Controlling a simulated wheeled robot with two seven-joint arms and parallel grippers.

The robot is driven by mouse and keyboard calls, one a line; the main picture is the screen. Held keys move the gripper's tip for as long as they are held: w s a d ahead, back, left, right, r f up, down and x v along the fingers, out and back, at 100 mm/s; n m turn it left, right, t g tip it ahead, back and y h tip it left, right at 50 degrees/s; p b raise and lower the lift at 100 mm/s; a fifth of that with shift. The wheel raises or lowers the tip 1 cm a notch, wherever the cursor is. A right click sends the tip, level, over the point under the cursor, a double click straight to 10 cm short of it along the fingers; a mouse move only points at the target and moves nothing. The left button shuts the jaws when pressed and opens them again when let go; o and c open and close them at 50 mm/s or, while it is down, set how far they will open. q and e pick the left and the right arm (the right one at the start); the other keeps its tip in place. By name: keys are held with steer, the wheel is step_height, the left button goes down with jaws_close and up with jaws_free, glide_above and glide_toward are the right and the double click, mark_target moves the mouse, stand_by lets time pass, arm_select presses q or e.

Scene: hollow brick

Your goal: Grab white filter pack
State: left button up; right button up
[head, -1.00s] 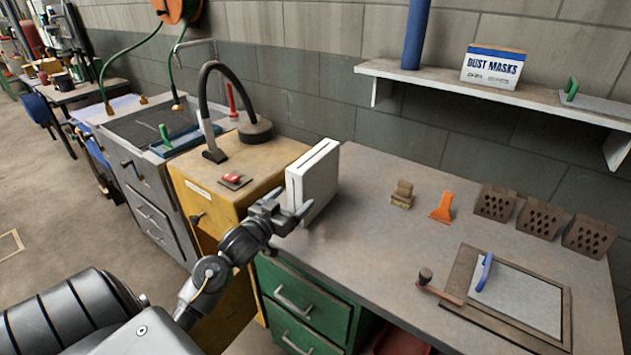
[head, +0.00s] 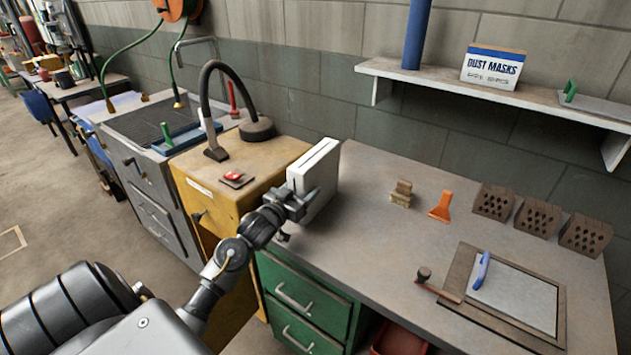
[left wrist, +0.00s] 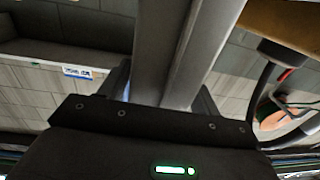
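The white filter pack (head: 323,172) stands upright on the near left end of the grey workbench. It is a pale slab with a dark slot line along its top. My left gripper (head: 300,199) is at the pack's near end, with its fingers around the pack. In the left wrist view the pack (left wrist: 185,45) shows as grey, shaded slabs between the two dark fingers. A thin sliver of light shows beside the left finger, so the fingers look open around the pack. Contact on the other side is hard to tell. My right gripper is out of view.
A yellow cabinet (head: 250,170) with a black hose stands left of the pack.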

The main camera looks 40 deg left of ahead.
arm_select(q)
steer(key=c, duration=0.6)
steer(key=shift+r, duration=0.1)
